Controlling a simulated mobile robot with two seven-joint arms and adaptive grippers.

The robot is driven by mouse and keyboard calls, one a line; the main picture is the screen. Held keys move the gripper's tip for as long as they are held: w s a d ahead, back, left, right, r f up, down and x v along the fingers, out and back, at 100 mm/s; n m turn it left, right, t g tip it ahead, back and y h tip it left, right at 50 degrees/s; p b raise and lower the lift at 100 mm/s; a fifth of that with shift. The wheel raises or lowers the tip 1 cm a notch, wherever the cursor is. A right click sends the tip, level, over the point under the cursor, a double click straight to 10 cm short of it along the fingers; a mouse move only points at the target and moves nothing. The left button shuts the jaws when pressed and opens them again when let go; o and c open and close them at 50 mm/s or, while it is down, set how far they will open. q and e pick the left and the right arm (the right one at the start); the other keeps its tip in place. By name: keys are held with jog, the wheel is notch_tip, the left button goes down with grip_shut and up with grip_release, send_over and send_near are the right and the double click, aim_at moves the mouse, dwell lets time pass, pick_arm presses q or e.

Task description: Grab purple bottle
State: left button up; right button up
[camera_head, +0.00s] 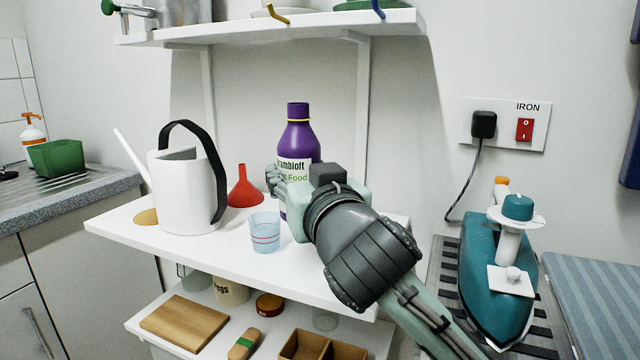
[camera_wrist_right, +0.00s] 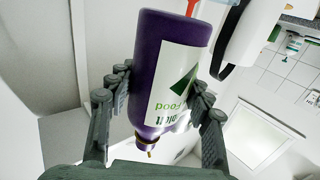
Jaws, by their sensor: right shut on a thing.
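The purple bottle (camera_head: 299,138) with a white and green label stands upright on the middle white shelf in the head view. My right gripper (camera_head: 287,181) is at the bottle's lower half, and its wrist hides part of the label and base. In the right wrist view the purple bottle (camera_wrist_right: 165,75) sits between the two fingers of my right gripper (camera_wrist_right: 163,95), one on each side, shut on it. From the head view I cannot tell whether its base touches the shelf. My left gripper is not in view.
On the shelf (camera_head: 215,255), a white watering can (camera_head: 185,190), a red funnel (camera_head: 243,190) and a blue cup (camera_head: 264,232) stand left of the bottle. A teal iron (camera_head: 492,275) is at the right. An upper shelf (camera_head: 270,30) lies above; a lower one holds a wooden board (camera_head: 190,322).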

jog(key=shift+s+a+r, duration=0.15)
jog(key=shift+a+r, duration=0.3)
jog(key=shift+a, duration=0.25)
jog(key=shift+s+a+r, duration=0.1)
jog(key=shift+a+r, duration=0.3)
jog(key=shift+a, duration=0.25)
jog(key=shift+s+a+r, duration=0.15)
jog(key=shift+a+r, duration=0.3)
jog(key=shift+a, duration=0.25)
